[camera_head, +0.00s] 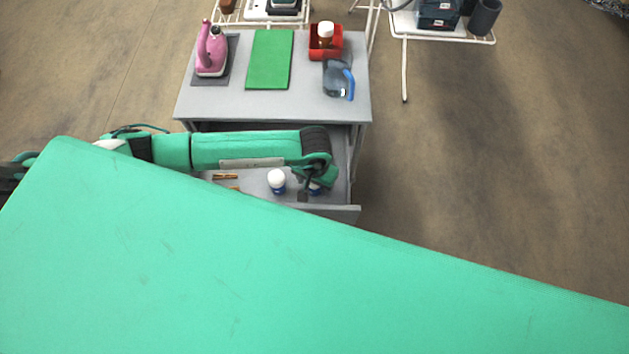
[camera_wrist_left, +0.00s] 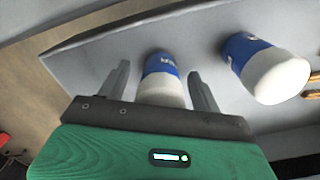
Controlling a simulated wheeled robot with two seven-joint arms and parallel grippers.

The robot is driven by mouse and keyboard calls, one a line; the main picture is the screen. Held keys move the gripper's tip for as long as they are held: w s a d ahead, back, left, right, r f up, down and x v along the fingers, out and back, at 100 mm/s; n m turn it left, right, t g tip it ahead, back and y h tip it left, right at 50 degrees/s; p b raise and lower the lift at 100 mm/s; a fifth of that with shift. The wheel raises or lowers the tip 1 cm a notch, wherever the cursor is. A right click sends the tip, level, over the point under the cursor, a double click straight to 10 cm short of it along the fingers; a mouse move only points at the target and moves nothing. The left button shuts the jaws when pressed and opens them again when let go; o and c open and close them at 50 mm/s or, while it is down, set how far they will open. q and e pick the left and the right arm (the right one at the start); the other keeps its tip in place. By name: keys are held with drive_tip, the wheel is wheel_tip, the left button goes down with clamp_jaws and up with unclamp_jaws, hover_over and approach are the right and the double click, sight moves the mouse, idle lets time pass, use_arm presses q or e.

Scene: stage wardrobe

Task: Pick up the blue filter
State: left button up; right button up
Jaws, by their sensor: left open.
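Two blue-and-white cylinders stand or lie in the open grey drawer, and I cannot tell from looks which one is called the blue filter. In the left wrist view one cylinder (camera_wrist_left: 163,68) shows between the two fingers of my left gripper (camera_wrist_left: 158,72), its white end towards the palm. The other cylinder (camera_wrist_left: 250,58) is to its right, outside the fingers. In the head view my left gripper (camera_head: 308,193) is over the drawer and hides most of the first cylinder (camera_head: 315,188); the second (camera_head: 277,180) shows its white top. My left gripper is open. My right gripper is not in view.
The drawer (camera_head: 335,209) is pulled out of a grey cabinet (camera_head: 215,106), with small brownish items (camera_head: 226,177) at its left. On the cabinet top are a pink bottle (camera_head: 211,50), a green board (camera_head: 270,60), a red bin (camera_head: 326,53) and a blue-handled jug (camera_head: 338,78).

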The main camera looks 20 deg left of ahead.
use_arm(q)
drive_tip(key=c, duration=1.1)
drive_tip(key=shift+r, duration=0.15)
